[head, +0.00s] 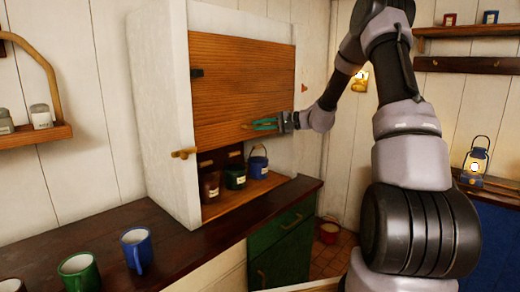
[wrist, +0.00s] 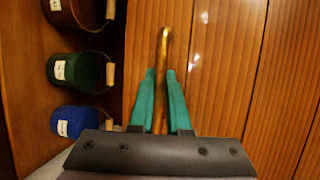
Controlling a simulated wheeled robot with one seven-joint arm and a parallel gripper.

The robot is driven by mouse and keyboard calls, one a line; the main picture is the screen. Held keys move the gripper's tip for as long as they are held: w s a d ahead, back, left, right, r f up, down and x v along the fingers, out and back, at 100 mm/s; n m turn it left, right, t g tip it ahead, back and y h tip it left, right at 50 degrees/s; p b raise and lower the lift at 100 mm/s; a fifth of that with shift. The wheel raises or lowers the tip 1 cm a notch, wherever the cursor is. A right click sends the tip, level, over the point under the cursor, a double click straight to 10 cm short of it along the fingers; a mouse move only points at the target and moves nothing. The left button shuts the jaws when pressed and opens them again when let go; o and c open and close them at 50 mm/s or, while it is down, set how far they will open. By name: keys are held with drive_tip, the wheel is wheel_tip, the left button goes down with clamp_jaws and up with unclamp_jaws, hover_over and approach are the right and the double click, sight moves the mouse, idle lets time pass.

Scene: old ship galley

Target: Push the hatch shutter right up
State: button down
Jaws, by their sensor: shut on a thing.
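The hatch shutter (head: 240,85) is a panel of orange-brown wooden slats in the front of a white cabinet (head: 178,110). It is part-way up, with an open gap below its lower edge. My gripper (head: 265,124) is at the lower part of the shutter. In the wrist view, its teal fingers (wrist: 161,76) are shut on a brass handle (wrist: 164,45) on the shutter (wrist: 225,60). The handle's lower part is hidden between the fingers.
Brown (head: 210,185), green (head: 235,177) and blue (head: 258,162) pots stand inside the cabinet below the shutter. A peg (head: 183,153) sticks out from the cabinet's left post. Green (head: 80,272) and blue (head: 137,249) mugs stand on the dark counter (head: 165,262). A lit lantern (head: 475,160) stands at right.

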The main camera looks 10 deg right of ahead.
sight(251, 108)
wheel_tip(251, 108, up, 7)
drive_tip(key=shift+w+d, duration=0.1)
idle(0.4)
drive_tip(key=c, duration=1.2)
unclamp_jaws()
drive_tip(key=shift+r, duration=0.1)
drive_tip(key=shift+o, duration=0.2)
drive_tip(key=v, duration=1)
drive_tip(key=shift+s+d, duration=0.3)
